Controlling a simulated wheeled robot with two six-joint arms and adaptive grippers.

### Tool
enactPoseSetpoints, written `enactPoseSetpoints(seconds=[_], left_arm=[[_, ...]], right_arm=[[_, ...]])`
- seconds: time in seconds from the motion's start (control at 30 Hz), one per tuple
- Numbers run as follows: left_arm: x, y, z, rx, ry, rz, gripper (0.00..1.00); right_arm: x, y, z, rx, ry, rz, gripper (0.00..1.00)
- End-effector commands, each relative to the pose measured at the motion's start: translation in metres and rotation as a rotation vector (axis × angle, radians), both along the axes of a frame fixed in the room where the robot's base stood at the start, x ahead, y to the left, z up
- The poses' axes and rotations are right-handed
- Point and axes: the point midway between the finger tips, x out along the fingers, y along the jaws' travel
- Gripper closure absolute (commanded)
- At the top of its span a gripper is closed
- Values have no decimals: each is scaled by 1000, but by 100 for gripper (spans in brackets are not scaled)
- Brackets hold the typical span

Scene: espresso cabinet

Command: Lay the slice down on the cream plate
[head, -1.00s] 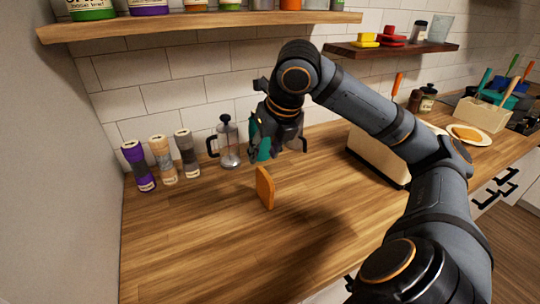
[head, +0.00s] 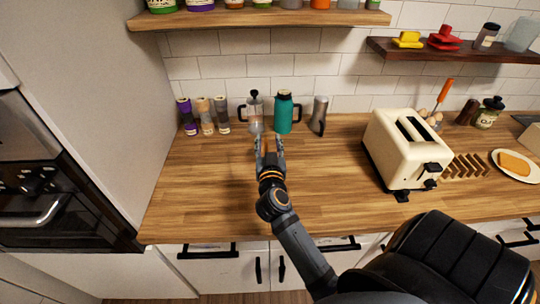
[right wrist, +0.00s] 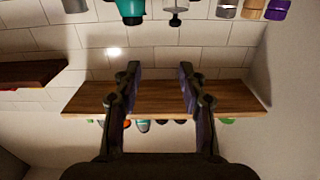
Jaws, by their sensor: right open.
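The cream plate (head: 493,156) lies at the far right of the counter, and a golden-brown slice (head: 515,162) lies flat on it. My right gripper (head: 269,142) is open, low over the counter in front of the French press, far left of the plate. A small orange-brown patch shows by its fingertips; I cannot tell whether it is a second slice, as the gripper covers that spot. In the right wrist view the open fingers (right wrist: 160,75) have no slice visible between them. My left gripper is not in view.
A cream toaster (head: 395,150) and a dark slotted rack (head: 466,166) stand between my gripper and the plate. A French press (head: 255,113), a teal bottle (head: 283,113) and several shakers line the wall.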

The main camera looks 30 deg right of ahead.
Motion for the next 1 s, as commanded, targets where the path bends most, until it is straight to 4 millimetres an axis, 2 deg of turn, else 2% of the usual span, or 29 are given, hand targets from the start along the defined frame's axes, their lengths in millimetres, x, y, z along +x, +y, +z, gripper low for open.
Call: enactPoseSetpoints(seconds=[0.07,0.2,0.3,0.43,0.5,0.77,1.0], left_arm=[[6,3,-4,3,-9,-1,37],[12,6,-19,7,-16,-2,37],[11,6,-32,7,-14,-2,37],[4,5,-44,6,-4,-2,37],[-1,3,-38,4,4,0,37],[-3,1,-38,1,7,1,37],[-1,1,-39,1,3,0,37]], right_arm=[[0,0,-6,-2,0,1,58],[1,0,-37,-5,2,1,58],[1,0,-63,-6,0,2,58],[1,0,-86,-6,-1,3,58],[10,-5,-78,-9,-7,5,58],[20,-11,-78,-8,-5,5,58],[56,-33,-78,-8,-6,4,58]])
